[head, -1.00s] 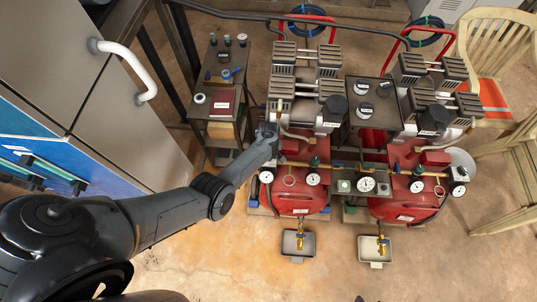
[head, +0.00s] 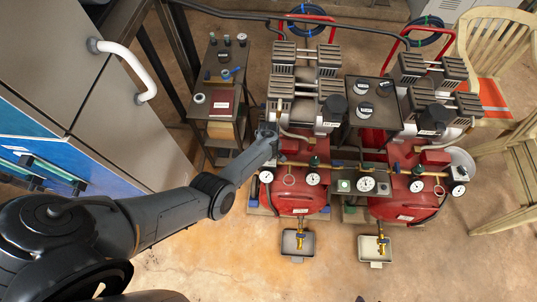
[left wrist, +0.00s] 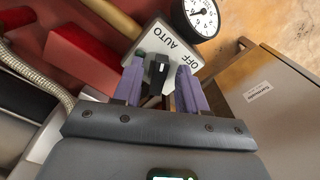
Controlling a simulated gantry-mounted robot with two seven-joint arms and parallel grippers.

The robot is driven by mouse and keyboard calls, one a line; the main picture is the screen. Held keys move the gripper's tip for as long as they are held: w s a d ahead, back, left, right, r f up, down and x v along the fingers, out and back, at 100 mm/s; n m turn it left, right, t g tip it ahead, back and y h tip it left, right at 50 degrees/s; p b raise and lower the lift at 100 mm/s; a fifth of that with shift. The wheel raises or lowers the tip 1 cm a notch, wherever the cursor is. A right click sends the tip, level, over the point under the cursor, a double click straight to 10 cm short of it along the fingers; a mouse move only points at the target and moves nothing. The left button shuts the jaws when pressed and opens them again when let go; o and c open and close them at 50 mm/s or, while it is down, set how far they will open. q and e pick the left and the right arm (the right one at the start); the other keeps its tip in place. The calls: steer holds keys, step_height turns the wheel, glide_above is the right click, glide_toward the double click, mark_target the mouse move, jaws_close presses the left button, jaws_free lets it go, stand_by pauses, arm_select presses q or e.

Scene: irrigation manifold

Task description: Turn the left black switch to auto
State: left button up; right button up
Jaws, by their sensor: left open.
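In the left wrist view, the black switch (left wrist: 159,70) sits on a pale plate (left wrist: 160,42) lettered AUTO and OFF. The switch lies between the two purple fingers of my left gripper (left wrist: 158,84). The fingers are open, one on each side; I cannot tell whether either touches it. The switch has a small white mark, but I cannot tell which setting it points to. In the head view, my left gripper (head: 270,134) is at the left side of the left red compressor (head: 298,200), and its hand hides the switch. My right gripper is not in view.
A pressure gauge (left wrist: 202,16) is close beside the switch plate, and a grey box (left wrist: 272,92) stands to the right. In the head view, a second red compressor (head: 400,206) stands to the right and a small side table (head: 222,110) to the left.

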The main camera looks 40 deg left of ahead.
arm_select(q)
step_height(320, 180, up, 11)
steer(key=p, duration=0.5)
steer(key=shift+f, duration=0.1)
stand_by(0.3)
